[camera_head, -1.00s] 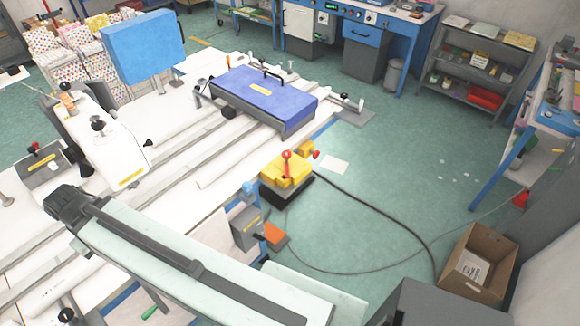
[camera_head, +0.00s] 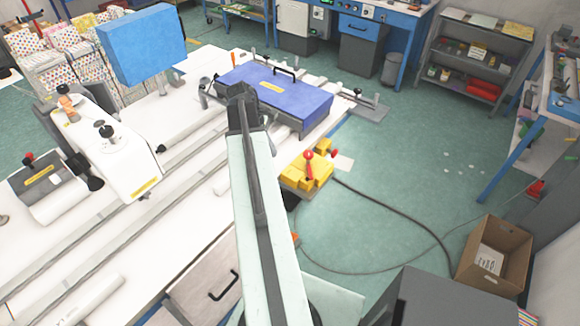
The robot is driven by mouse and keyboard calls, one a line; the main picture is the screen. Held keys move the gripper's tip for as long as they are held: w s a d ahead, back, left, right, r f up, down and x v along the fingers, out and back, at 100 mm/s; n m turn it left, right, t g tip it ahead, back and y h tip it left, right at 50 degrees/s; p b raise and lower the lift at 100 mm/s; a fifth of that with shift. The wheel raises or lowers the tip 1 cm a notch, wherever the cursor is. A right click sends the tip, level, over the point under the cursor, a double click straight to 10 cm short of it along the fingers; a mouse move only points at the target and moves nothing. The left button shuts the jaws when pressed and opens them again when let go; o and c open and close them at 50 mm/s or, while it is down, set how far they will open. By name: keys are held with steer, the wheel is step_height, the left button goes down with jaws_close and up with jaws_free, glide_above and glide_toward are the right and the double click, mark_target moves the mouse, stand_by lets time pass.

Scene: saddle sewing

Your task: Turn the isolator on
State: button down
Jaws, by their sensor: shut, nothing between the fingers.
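A yellow box (camera_head: 312,178), which looks like the isolator, sits at the right edge of the white machine bed. A red lever with a round knob (camera_head: 308,158) stands up on its top, and a smaller red knob (camera_head: 333,154) shows at its far right side. I cannot read any on or off mark.
The blue-purple cover (camera_head: 285,92) with a black handle lies beyond the arm. A blue panel (camera_head: 140,45) stands at the upper left. A black cable (camera_head: 400,212) runs across the open green floor to the right. A cardboard box (camera_head: 497,255) stands at the lower right.

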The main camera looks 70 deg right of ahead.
mark_target(303, 174)
steer(key=b+x, duration=0.6)
steer(key=x, duration=0.1)
steer(key=s+d+b+x, duration=0.1)
steer(key=b+x, duration=0.3)
steer(key=shift+s+r, duration=0.15)
steer(key=shift+r, duration=0.05)
steer(key=s, duration=0.1)
steer(key=s+d, duration=0.1)
steer(key=s, duration=0.1)
steer(key=shift+s+d+r+p, duration=0.15)
steer(key=shift+s+r+p, duration=0.1)
steer(key=shift+p, duration=0.1)
steer(key=shift+s, duration=0.25)
